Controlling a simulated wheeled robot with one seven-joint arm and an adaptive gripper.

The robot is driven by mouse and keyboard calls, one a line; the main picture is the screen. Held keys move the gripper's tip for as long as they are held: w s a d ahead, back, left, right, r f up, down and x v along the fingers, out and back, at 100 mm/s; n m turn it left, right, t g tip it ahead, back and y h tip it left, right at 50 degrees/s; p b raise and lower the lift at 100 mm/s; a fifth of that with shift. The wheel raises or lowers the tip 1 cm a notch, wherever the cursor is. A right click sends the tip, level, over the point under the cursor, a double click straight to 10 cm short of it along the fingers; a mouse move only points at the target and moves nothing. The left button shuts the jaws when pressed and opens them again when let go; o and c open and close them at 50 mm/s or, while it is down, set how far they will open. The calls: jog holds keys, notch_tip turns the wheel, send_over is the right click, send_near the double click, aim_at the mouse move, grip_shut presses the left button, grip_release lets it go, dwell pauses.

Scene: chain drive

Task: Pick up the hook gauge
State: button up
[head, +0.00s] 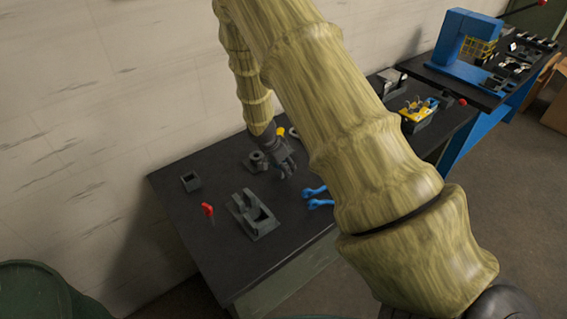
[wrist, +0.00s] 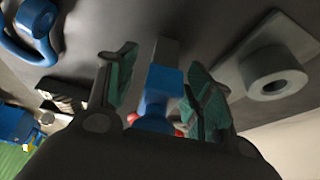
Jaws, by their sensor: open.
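My gripper (head: 285,166) is low over the black bench in the head view. In the wrist view my gripper (wrist: 160,95) is open, with its two green-padded fingers on either side of a blue and grey piece (wrist: 163,82). This piece has a blue body and a grey end pointing away from me. It may be the hook gauge, but its full shape is hidden by my gripper. I cannot tell whether the pads touch it. In the head view it is hidden behind my gripper and arm.
A grey ring on a square base (wrist: 272,75) is close beside the right finger. Blue tools (head: 316,197) lie right of my gripper. A grey block fixture (head: 252,215), a red-topped piece (head: 208,209) and a small square holder (head: 190,181) stand left.

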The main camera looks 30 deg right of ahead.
grip_shut()
jog(key=shift+r, duration=0.15)
